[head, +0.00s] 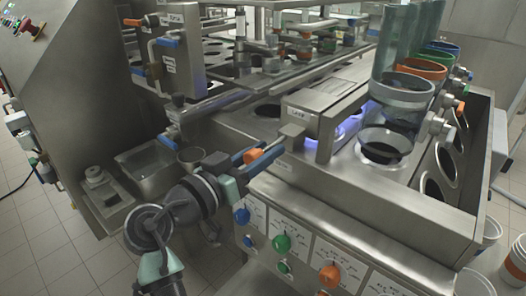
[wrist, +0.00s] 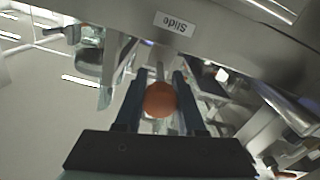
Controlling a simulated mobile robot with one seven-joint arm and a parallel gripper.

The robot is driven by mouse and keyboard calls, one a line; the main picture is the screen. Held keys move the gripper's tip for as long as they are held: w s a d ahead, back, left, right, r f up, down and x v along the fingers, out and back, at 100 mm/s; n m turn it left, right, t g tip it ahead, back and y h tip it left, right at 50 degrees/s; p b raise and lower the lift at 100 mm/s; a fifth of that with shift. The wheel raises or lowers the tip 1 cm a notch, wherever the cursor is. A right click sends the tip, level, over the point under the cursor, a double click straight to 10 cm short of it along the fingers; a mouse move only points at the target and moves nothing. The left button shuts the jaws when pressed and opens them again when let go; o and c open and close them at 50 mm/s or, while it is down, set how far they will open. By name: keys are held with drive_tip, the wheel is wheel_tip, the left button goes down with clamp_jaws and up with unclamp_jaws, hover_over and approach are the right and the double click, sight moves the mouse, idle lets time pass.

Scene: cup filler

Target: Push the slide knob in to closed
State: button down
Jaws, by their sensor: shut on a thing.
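The slide knob is an orange ball (wrist: 160,99) on a thin metal rod, seen between the two fingers in the wrist view. In the head view it shows as an orange patch (head: 252,156) beside a blue finger. My gripper (head: 262,158) is shut on the knob at the front left of the steel machine; its dark blue fingers stand on either side of the ball in the wrist view (wrist: 160,95). A white "Slide" label (wrist: 175,23) is on the steel housing above the knob in the wrist view. How far the rod sticks out is hard to tell.
A slanted front panel holds blue (head: 241,215), green (head: 281,243) and orange (head: 330,276) knobs below my gripper. Clear cylinders (head: 402,92) stand on the right. A steel sink (head: 150,165) lies to the left. Another orange-ended handle (head: 132,22) is at upper left.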

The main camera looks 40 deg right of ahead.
sight(285, 138)
drive_tip(key=d+b, duration=0.1)
drive_tip(key=d, duration=0.2)
drive_tip(key=shift+w+d, duration=0.15)
drive_tip(key=c, duration=0.5)
unclamp_jaws()
drive_tip(key=s+a, duration=0.1)
drive_tip(key=a, duration=1.2)
